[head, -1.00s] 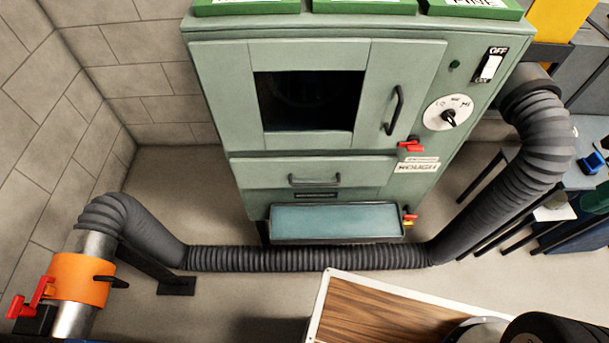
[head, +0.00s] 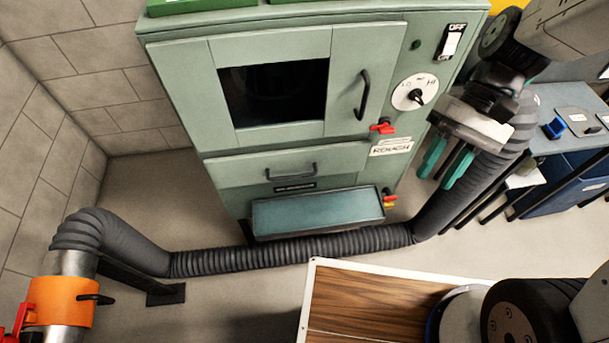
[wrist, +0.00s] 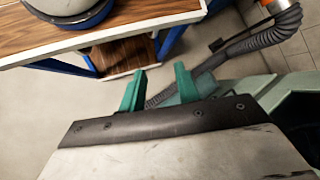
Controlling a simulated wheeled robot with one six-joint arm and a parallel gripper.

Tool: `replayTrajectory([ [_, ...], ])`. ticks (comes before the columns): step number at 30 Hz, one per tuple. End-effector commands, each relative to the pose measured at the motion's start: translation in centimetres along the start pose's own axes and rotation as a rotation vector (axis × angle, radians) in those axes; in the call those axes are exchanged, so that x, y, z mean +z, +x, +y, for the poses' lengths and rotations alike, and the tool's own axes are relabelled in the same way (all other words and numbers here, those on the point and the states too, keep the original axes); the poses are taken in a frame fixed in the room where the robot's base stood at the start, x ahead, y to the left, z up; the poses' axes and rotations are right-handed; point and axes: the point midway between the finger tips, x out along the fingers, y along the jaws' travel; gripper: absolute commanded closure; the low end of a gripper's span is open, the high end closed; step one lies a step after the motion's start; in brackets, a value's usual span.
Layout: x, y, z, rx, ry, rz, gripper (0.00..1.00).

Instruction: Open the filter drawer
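The filter drawer (head: 262,168) is a green front panel with a dark bar handle (head: 291,172), low on the green cabinet (head: 195,100). It looks shut, flush under the window door. My gripper (head: 447,167) hangs to the right of the cabinet, in front of the grey duct, with its two teal fingers pointing down. The fingers are apart and empty. In the wrist view my gripper (wrist: 158,92) shows the same gap between its teal fingers. It is well to the right of the drawer handle and apart from it.
A teal tray (head: 318,212) juts out below the drawer. A ribbed grey hose (head: 290,253) crosses the floor in front. A wood-topped table (head: 345,300) stands nearer, and a workbench (head: 575,130) is at right.

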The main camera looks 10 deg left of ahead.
Motion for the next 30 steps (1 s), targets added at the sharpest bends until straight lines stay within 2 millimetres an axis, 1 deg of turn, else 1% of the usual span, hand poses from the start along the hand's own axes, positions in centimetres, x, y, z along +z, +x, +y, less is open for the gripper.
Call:
replayTrajectory([
  [1,-1.0,1.2,-0.7,-0.039,0.009,-0.056,0.67],
  [6,-4.1,4.7,-3.4,-0.193,0.031,-0.191,0.67],
  [11,-7.4,8.2,-5.8,-0.351,0.066,-0.286,0.67],
  [16,-11.2,12.6,-7.9,-0.53,0.121,-0.345,0.67],
  [21,-15.6,17.3,-9.3,-0.713,0.188,-0.337,0.67],
  [24,-18.3,20.0,-9.7,-0.813,0.227,-0.295,0.67],
  [26,-19.9,21.5,-9.8,-0.867,0.247,-0.257,0.67],
  [27,-21.1,22.3,-9.8,-0.903,0.258,-0.225,0.67],
  [29,-22.8,23.4,-9.8,-0.955,0.27,-0.165,0.67],
  [30,-24.1,23.8,-9.8,-0.988,0.273,-0.115,0.67],
])
